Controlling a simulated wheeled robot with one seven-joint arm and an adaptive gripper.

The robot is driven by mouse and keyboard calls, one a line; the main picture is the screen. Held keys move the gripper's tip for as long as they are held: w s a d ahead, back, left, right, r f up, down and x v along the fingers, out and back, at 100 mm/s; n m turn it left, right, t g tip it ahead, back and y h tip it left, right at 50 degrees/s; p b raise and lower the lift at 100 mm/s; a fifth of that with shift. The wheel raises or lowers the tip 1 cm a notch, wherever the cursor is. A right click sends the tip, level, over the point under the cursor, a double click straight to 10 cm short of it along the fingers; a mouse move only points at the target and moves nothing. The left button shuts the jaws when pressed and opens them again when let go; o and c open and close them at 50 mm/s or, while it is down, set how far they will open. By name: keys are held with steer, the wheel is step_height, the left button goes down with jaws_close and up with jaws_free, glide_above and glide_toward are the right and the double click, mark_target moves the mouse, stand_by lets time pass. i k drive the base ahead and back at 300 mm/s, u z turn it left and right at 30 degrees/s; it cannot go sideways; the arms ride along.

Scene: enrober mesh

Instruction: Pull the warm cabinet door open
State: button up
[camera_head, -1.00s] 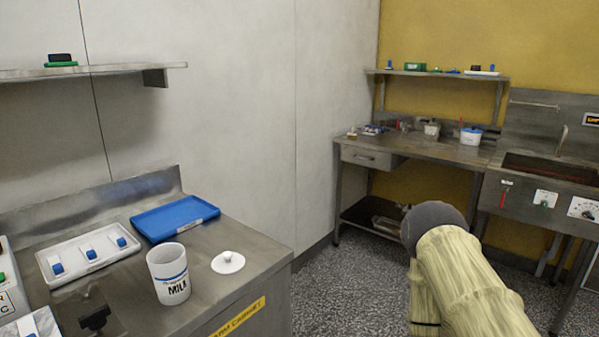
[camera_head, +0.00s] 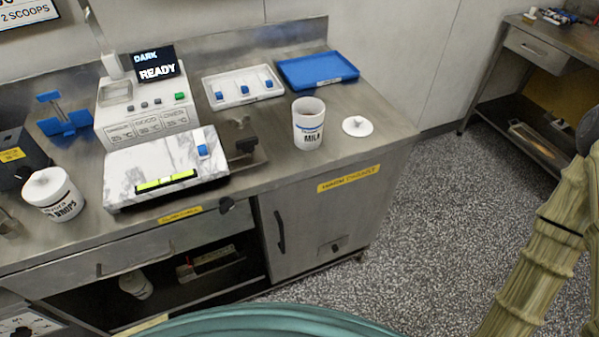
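The warm cabinet door (camera_head: 318,225) is a grey metal panel under the right end of the steel counter. It looks closed. Its dark vertical handle (camera_head: 280,231) is near the door's left edge. My arm, in a pale ribbed cover, shows at the right edge, well apart from the door. My gripper is outside the picture.
The counter (camera_head: 360,110) carries a MILK jar (camera_head: 308,130), its white lid (camera_head: 357,126), a blue tray (camera_head: 317,70), a white tray (camera_head: 222,98), a machine reading READY (camera_head: 146,117) and a marble slab (camera_head: 150,165). Open shelving lies left of the door. The speckled floor (camera_head: 440,185) to the right is clear.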

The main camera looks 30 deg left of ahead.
mark_target(298, 217)
steer(key=z, duration=0.35)
steer(key=k, duration=1.1)
steer(key=u, duration=0.85)
